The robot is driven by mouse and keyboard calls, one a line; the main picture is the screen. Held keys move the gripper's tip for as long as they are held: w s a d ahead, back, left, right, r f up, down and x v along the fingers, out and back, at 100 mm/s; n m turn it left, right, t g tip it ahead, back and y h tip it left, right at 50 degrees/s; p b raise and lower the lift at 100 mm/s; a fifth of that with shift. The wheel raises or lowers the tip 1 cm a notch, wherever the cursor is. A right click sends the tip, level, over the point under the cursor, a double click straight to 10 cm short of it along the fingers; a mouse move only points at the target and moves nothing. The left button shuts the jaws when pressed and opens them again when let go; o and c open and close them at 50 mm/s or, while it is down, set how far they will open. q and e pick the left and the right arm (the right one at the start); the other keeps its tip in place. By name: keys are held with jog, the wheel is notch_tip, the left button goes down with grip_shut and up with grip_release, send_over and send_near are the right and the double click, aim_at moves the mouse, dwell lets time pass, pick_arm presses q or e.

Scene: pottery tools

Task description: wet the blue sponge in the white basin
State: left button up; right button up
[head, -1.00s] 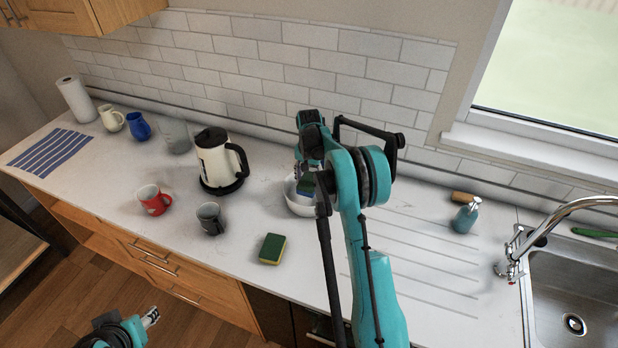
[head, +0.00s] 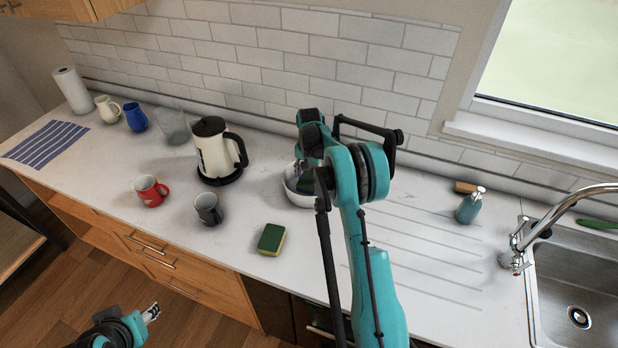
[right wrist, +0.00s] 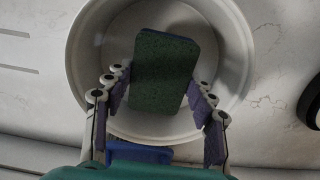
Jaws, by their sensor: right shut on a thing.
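The white basin (head: 300,198) stands on the counter right of the kettle, partly hidden by my right arm. My right gripper (head: 306,178) is over it. In the right wrist view, my right gripper (right wrist: 160,82) is shut on the sponge (right wrist: 165,75), which has a dark green face and a thin blue edge. The sponge overlaps the basin's interior (right wrist: 215,40); whether it touches the bottom or any water, I cannot tell. My left gripper (head: 150,312) is low at the left, away from the counter; its jaw opening is unclear.
A green and yellow sponge (head: 271,239) lies in front of the basin. A kettle (head: 217,152), grey mug (head: 207,209) and red mug (head: 151,190) stand left. A soap bottle (head: 470,206) and sink (head: 577,270) are right. The ribbed drainboard (head: 430,245) is clear.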

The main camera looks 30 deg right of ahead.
jog(key=shift+f+b, duration=0.7)
jog(key=shift+f, duration=0.35)
jog(key=shift+f, duration=0.1)
dwell(0.9)
jog(key=shift+r+p, duration=2.75)
jog(key=shift+r, duration=2.6)
